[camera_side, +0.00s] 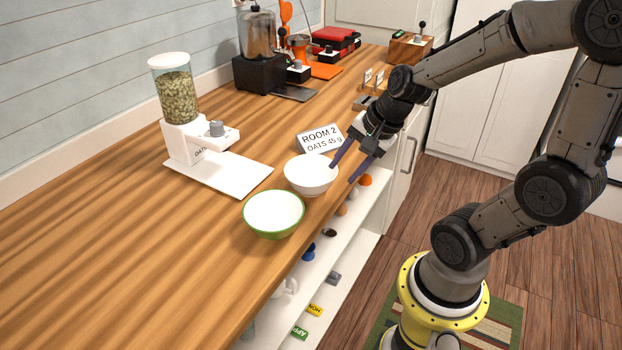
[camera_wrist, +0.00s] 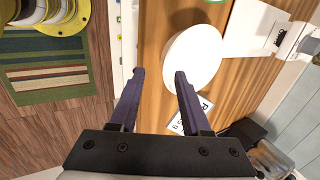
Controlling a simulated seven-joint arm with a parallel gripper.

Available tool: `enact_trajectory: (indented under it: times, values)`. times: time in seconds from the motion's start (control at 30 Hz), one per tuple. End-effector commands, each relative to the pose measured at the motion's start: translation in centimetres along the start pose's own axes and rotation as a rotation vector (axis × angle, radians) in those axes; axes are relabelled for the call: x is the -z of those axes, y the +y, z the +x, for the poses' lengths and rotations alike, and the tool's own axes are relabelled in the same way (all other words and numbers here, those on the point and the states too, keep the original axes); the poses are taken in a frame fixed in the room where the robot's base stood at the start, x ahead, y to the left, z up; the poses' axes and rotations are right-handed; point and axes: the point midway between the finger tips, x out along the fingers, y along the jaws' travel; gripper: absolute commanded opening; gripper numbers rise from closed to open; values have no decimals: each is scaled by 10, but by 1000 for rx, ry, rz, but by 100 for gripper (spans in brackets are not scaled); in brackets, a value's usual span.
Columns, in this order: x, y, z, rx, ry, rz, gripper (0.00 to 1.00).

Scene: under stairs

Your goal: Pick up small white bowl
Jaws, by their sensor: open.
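The small white bowl (camera_side: 311,176) stands upright on the wooden counter (camera_side: 150,265), near its front edge. It looks empty in the side view. My gripper (camera_side: 347,166) is just right of the bowl, its purple fingers pointing down toward it. One finger appears at or over the bowl's right rim, the other out past the counter edge. In the wrist view my gripper (camera_wrist: 156,75) is open with nothing between its fingers. The bowl (camera_wrist: 192,58) shows there ahead of the right finger. I cannot tell whether that finger touches it.
A green-rimmed white bowl (camera_side: 273,214) stands close in front of the white bowl. An oats dispenser (camera_side: 183,125) with a white base is to the left. Open shelves (camera_side: 345,247) with small items lie below the counter edge.

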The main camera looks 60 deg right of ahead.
Motion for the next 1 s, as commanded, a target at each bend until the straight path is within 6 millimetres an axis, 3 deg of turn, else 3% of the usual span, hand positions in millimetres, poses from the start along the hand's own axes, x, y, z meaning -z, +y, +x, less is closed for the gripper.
enact_trajectory:
  times: [0.23, 0.53, 0.87, 1.0]
  values:
    - [0, -1, 17, -3, -1, -1, 47]
    - [2, -5, 54, -2, -1, -2, 47]
    - [2, -5, 60, 0, 1, -1, 47]
    - [2, -5, 60, 0, 1, -1, 24]
